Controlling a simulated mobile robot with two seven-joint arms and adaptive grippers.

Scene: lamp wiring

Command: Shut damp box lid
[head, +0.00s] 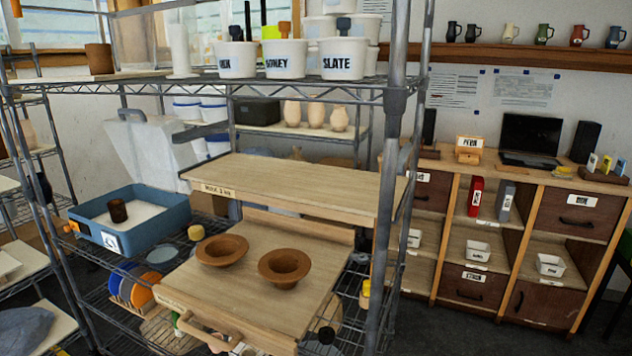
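The damp box (170,232) is a blue tub on the wire shelf at the left, with a white bed inside and a small white label on its front. A dark brown cup (117,210) stands on the white bed. Its pale, see-through lid (150,150) is open and tilted up at the back of the tub, with a grey handle (130,113) near its top edge. Neither of my grippers shows in the head view.
A wooden board (230,265) with two brown bowls (222,250) lies right of the tub, below another wooden board (300,182). A metal rack post (390,170) stands further right. White labelled tubs (285,58) sit on the shelf above.

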